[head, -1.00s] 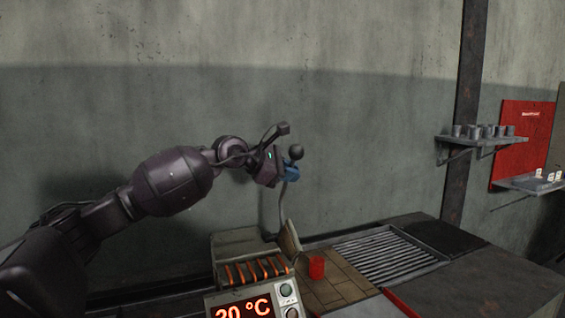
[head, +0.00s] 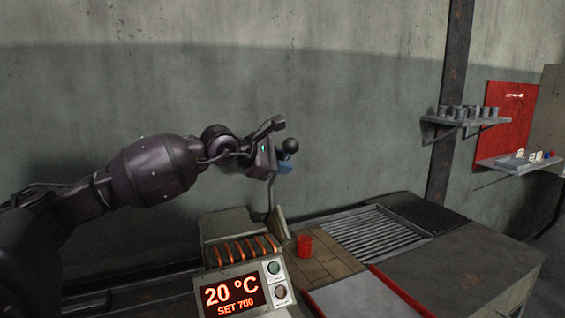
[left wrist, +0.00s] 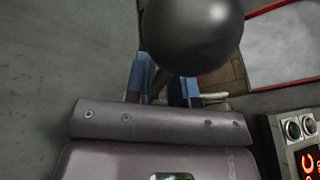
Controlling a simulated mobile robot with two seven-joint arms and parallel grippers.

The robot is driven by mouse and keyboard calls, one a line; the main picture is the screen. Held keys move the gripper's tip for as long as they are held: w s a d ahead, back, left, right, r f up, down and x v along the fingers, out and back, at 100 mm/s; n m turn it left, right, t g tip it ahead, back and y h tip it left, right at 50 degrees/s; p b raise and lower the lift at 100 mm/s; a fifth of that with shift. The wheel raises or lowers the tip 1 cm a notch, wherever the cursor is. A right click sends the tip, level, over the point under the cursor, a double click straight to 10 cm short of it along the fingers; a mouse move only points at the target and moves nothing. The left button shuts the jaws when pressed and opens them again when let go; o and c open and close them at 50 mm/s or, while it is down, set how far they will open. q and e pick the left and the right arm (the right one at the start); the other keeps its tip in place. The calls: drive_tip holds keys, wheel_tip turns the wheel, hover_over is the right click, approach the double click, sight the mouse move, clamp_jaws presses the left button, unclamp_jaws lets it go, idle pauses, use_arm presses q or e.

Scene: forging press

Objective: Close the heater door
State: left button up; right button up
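The heater (head: 215,226) is a pale box with glowing orange coils and a display reading 20 °C, SET 700, in the lower middle of the head view. Its door (head: 281,227) stands raised at the right end of the coils, so the opening is uncovered. A bent lever handle (head: 269,200) rises from it to a black ball knob (head: 290,146). The knob also fills the top of the left wrist view (left wrist: 193,32). My left gripper (head: 284,167) has its blue fingers on either side of the rod just below the knob, apparently shut on it. My right gripper is not in view.
A red cylinder (head: 304,245) stands on the tiled bench patch right of the heater. A slatted grate (head: 375,236) lies beyond it. A wall shelf (head: 465,124) holds several grey cups. The air above the bench is clear.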

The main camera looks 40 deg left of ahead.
use_arm(q)
drive_tip(key=shift+o, duration=1.1)
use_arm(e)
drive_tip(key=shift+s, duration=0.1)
